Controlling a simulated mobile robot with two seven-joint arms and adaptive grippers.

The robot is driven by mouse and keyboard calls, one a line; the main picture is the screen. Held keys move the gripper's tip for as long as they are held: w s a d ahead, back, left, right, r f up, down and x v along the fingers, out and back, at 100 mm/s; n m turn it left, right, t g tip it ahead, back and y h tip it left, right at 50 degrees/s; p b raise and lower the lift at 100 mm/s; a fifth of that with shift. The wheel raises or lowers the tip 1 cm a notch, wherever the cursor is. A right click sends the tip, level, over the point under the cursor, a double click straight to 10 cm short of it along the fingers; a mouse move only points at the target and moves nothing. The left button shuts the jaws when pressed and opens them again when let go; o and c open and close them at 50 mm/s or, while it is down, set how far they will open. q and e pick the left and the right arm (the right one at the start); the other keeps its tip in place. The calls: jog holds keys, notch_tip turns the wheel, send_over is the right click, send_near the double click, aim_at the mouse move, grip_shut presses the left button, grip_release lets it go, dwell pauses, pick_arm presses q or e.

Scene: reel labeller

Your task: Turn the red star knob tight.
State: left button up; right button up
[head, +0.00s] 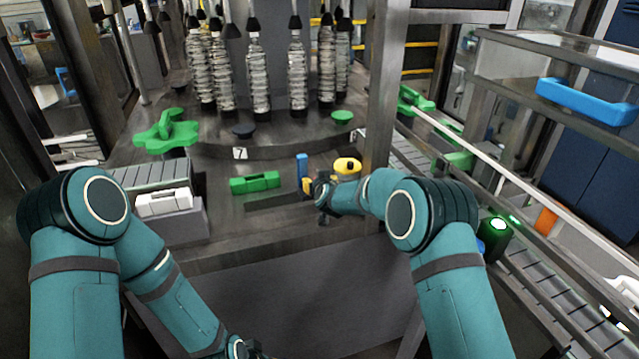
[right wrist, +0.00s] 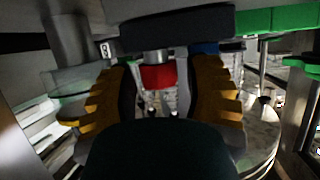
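The red knob (right wrist: 158,77) shows in the right wrist view as a small red block under a grey metal stub, below a dark bar. My right gripper (right wrist: 165,80) is open there, with one orange ribbed finger on each side of the knob and a visible gap on both sides. I cannot tell how deep the knob sits between the fingers. In the head view my right gripper (head: 318,187) is at the front of the machine, and I cannot make out the knob there. My left gripper (head: 248,349) is low at the bottom edge, mostly cut off.
A white block (head: 164,202) sits on a grey stand at left. A metal post (head: 384,90) rises behind my right arm.

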jog(key=shift+r, duration=0.1)
jog(key=v, duration=1.2)
